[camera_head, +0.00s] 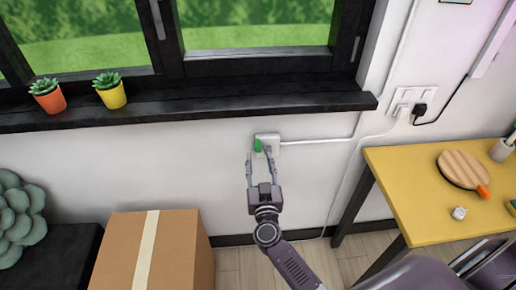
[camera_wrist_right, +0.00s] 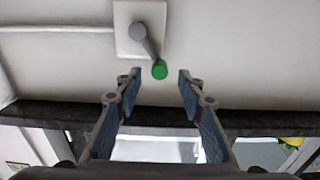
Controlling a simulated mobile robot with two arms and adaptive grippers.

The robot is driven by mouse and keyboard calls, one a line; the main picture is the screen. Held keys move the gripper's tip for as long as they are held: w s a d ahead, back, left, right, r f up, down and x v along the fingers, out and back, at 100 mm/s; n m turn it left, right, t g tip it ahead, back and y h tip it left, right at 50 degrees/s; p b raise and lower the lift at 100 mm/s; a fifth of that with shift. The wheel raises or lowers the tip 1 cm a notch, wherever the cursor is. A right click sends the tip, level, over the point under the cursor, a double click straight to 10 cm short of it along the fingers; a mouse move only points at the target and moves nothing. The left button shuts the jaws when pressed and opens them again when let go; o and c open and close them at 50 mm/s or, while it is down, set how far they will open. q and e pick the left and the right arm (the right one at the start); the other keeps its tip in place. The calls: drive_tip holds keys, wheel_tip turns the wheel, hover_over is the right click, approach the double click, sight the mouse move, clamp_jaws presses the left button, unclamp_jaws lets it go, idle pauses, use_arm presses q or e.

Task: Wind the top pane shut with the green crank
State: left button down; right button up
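The green crank (camera_head: 258,145) has a grey arm and a green knob, on a white wall plate (camera_head: 275,137) below the window sill. In the right wrist view the green knob (camera_wrist_right: 160,69) shows between my fingertips, with a gap on each side. My right gripper (camera_head: 260,155) is open, its fingers pointing up at the crank; it also shows in the wrist view (camera_wrist_right: 158,74). It is not closed on anything. Whether the knob is fully between the fingers in depth, I cannot tell. The top pane is not clearly in view; only lower panes (camera_head: 255,37) show. My left gripper is not in view.
A black sill (camera_head: 200,110) holds two potted succulents (camera_head: 48,96). A cardboard box (camera_head: 180,250) stands below on the left. A yellow table (camera_head: 410,190) with a round wooden board (camera_head: 457,170) is at the right. The wall around the crank is mostly clear.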

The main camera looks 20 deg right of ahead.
sight(258, 151)
drive_tip(key=x, duration=0.6)
drive_tip(key=shift+w, duration=0.2)
drive_tip(key=shift+c, duration=0.2)
clamp_jaws()
